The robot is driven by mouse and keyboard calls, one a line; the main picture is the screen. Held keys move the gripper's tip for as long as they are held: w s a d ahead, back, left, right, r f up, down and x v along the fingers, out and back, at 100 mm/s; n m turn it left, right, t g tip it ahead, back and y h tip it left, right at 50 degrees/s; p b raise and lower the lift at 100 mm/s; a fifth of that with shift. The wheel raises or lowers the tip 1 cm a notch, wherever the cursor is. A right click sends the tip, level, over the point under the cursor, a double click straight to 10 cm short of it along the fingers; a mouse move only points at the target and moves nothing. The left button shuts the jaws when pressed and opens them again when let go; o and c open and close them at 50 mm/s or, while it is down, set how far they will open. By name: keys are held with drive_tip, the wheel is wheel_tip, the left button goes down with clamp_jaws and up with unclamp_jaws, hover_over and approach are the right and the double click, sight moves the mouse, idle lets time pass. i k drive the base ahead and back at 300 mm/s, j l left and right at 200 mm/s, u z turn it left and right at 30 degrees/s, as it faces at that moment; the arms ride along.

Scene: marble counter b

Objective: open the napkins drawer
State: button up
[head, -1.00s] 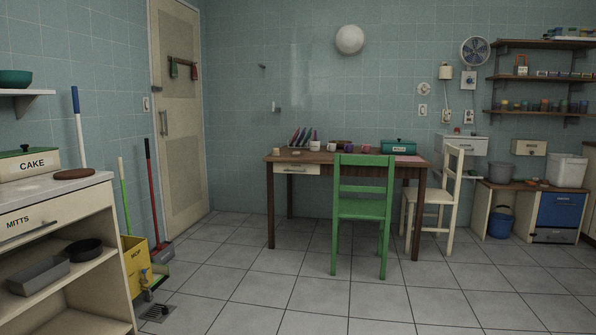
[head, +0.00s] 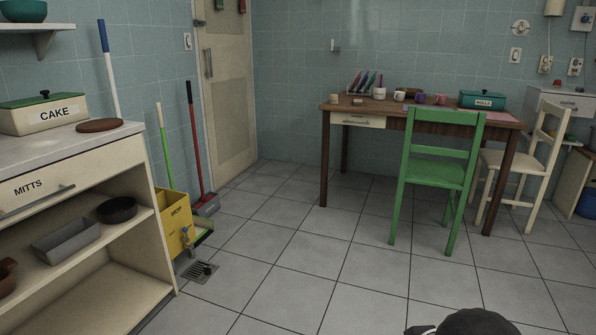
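No drawer in the head view carries a readable napkins label. A cream drawer (head: 358,120) with a metal handle sits shut under the left part of the wooden table; any words on it are too small to read. A white unit (head: 563,105) at the right edge has a drawer front with small unreadable lettering. The drawer at the left (head: 40,188) reads MITTS and is shut. A dark rounded part of my arm shows at the bottom edge. My gripper's fingers are not in view.
A green chair (head: 436,178) stands before the table, right of its drawer. A cream chair (head: 521,168) is at the table's right end. A yellow mop bucket (head: 174,222) and brooms stand by the left counter. The tiled floor (head: 290,250) in the middle is clear.

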sight(337, 117)
drive_tip(key=i+j, duration=0.1)
drive_tip(key=i, duration=1.1)
drive_tip(key=i+j, duration=0.1)
drive_tip(key=i, duration=1.05)
drive_tip(key=i+j+z, duration=0.1)
drive_tip(key=i+z, duration=0.15)
drive_tip(key=i, duration=0.2)
drive_tip(key=i+j+z, duration=0.2)
drive_tip(key=i, duration=0.2)
drive_tip(key=i+j+z, duration=0.25)
drive_tip(key=i, duration=0.15)
